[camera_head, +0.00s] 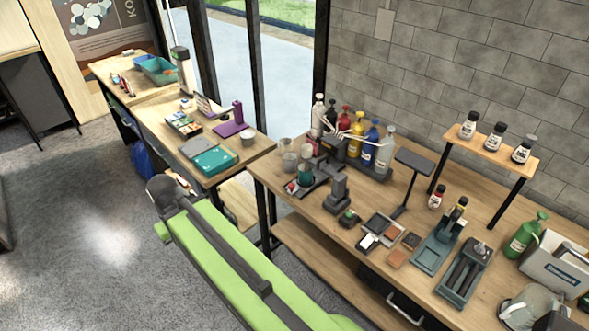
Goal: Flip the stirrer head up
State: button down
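My green arm reaches from the bottom of the view up to the left. Its dark end, my gripper (170,187), is over the floor in front of the left table, left of the wooden workbench (400,225). Its fingers are too small and partly hidden to tell open from shut. A dark stirrer-like device (331,147) stands at the workbench's left end, beside clear beakers (289,162) and a cup with teal contents (305,174). I cannot clearly tell whether its head is down or up. My gripper is well apart from it.
Colored bottles (371,143) stand behind the device. A grey stand (339,190), brush tray (381,230) and raised bottle shelf (487,148) are to its right. The left table holds a teal box (213,159) and purple stand (235,120). Grey floor (90,240) is open at left.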

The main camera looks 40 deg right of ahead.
aim_at(340, 182)
jog(key=z, duration=1.4)
jog(key=k, duration=1.15)
jog(key=u, duration=0.5)
jog(key=i, duration=1.45)
jog(key=u, duration=0.9)
